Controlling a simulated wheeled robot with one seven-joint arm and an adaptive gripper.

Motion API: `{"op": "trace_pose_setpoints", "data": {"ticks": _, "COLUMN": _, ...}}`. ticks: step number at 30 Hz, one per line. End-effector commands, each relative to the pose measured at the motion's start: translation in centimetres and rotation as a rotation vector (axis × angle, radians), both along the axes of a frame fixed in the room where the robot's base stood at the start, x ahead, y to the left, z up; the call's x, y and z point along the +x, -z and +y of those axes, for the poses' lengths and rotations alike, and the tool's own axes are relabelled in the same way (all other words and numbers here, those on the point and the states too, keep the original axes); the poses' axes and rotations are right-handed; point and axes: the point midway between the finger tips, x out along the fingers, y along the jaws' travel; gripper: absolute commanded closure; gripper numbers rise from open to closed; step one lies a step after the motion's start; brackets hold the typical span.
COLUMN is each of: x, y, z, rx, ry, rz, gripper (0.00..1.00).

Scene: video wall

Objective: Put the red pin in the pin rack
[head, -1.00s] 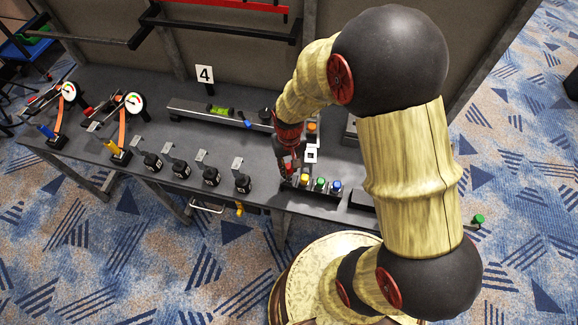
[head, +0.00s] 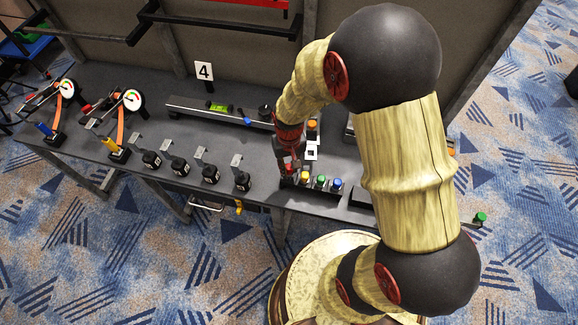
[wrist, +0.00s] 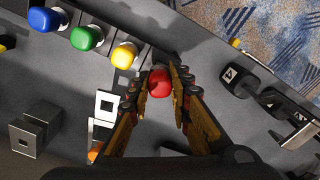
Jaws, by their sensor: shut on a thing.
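The red pin (wrist: 158,83) is between the fingers of my gripper (wrist: 160,74) in the wrist view, with its rounded red top showing. My gripper (head: 290,163) is shut on it, over the left end of the pin rack (head: 292,184) in the head view. The rack holds a yellow pin (head: 304,177), a green pin (head: 320,181) and a blue pin (head: 337,184) in a row. In the wrist view, the red pin is in line with the yellow pin (wrist: 125,55). The red pin's lower end is hidden, so I cannot tell whether it is inside a slot.
Several black weights (head: 211,174) stand left of the rack along the table's front edge. A long rail with a green level (head: 218,108) lies behind. An orange button (head: 312,124) is close behind my gripper. A dark block (head: 361,196) lies right of the rack.

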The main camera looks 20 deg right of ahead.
Motion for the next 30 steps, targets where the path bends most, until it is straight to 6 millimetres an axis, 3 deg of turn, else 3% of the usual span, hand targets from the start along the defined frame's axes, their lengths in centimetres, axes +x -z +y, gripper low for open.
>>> {"op": "trace_pose_setpoints", "data": {"ticks": 30, "x": 0.0, "y": 1.3, "z": 0.0, "rx": 0.0, "ry": 0.0, "rz": 0.0, "gripper": 1.0}}
